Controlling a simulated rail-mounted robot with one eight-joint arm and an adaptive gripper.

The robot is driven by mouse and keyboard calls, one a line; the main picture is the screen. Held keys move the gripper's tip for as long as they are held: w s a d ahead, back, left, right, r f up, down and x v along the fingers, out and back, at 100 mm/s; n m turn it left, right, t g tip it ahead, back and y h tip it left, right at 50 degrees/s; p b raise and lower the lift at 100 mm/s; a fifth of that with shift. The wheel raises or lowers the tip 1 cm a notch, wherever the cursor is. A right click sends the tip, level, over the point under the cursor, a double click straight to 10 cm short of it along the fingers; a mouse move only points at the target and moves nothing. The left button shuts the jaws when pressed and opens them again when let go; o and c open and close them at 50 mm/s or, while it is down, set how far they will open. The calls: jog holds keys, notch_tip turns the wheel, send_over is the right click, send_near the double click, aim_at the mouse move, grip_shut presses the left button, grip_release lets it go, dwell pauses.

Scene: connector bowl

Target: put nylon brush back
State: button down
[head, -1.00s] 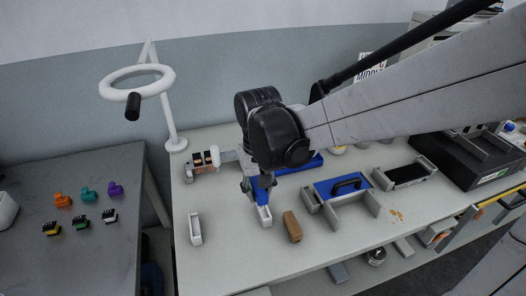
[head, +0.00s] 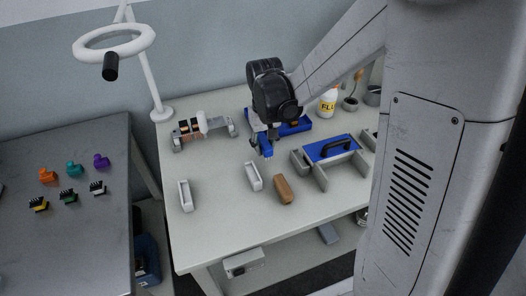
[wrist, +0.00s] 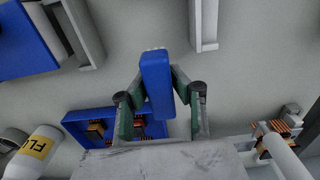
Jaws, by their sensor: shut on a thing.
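The nylon brush (wrist: 157,85) is a blue block with pale bristles at its far end. My gripper (wrist: 160,92) is shut on it, one finger on each side. In the head view the brush (head: 266,148) hangs below my gripper (head: 264,140), behind a narrow white tray (head: 253,177). The brush looks apart from this tray; its exact height is hard to tell. The wrist view shows a white tray (wrist: 204,22) ahead and to the right of the brush. A second white tray (head: 185,196) stands farther left on the bench.
A brown block (head: 284,190) lies right of the nearer tray. A blue bin (head: 293,121), a coil stand (head: 204,127), a flux bottle (head: 327,103) and a blue handled piece in a grey fixture (head: 331,149) surround my gripper.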

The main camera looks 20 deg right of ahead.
aim_at(264, 154)
notch_tip(264, 154, down, 3)
jog(key=shift+f, duration=0.1)
jog(key=c, duration=1.6)
grip_release()
jog(key=shift+b, duration=0.3)
